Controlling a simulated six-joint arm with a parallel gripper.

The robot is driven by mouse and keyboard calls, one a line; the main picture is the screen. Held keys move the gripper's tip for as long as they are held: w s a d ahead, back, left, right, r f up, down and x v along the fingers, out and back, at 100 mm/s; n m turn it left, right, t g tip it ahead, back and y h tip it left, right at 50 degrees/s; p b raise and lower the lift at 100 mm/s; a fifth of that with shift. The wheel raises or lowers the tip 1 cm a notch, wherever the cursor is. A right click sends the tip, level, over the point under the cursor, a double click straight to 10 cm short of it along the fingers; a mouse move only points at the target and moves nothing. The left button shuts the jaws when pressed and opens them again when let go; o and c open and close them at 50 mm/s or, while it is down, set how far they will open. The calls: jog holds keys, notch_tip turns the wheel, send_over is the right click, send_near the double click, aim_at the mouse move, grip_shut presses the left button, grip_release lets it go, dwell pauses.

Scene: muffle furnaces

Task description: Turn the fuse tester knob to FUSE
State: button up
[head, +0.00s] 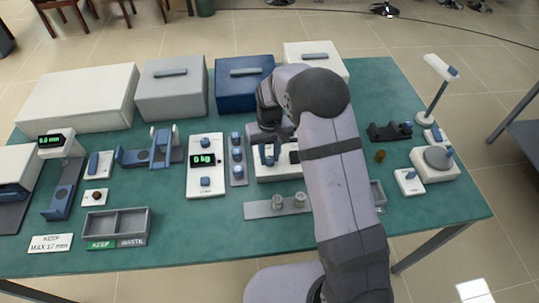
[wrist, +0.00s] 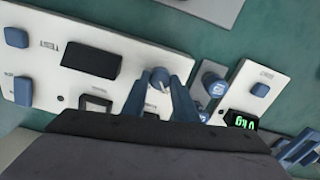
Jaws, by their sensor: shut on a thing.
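The fuse tester (wrist: 75,25) is a white panel with a dark display window (wrist: 91,59). In the head view the tester (head: 268,174) lies partly behind my arm. Its round, pale-and-blue knob (wrist: 157,80) shows between my fingertips. My gripper (wrist: 160,88) has its two blue fingers closed around this knob, one on each side. In the head view my gripper (head: 268,153) is low over the tester. Lettering beside the knob is covered or too small to read, so its setting cannot be told.
A blue button (wrist: 17,37) sits on the panel. A strip with several blue knobs (head: 237,158) and a scale reading 0 kg (head: 205,180) stand to the left. A grey plate with metal cylinders (head: 262,210) lies in front. Lidded boxes (head: 245,85) line the back.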

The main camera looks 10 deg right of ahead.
aim_at(270, 159)
jog(key=o, duration=1.1)
jog(key=shift+c, duration=0.2)
jog(key=shift+r, duration=0.1)
jog(key=shift+r+b, duration=1.1)
jog(key=shift+r, duration=2.55)
jog(key=s+d+m, duration=0.1)
jog(key=s+d, duration=0.2)
jog(key=s, duration=0.9)
jog(key=s+d+m, duration=0.1)
jog(key=s+d, duration=0.3)
jog(key=s, duration=0.9)
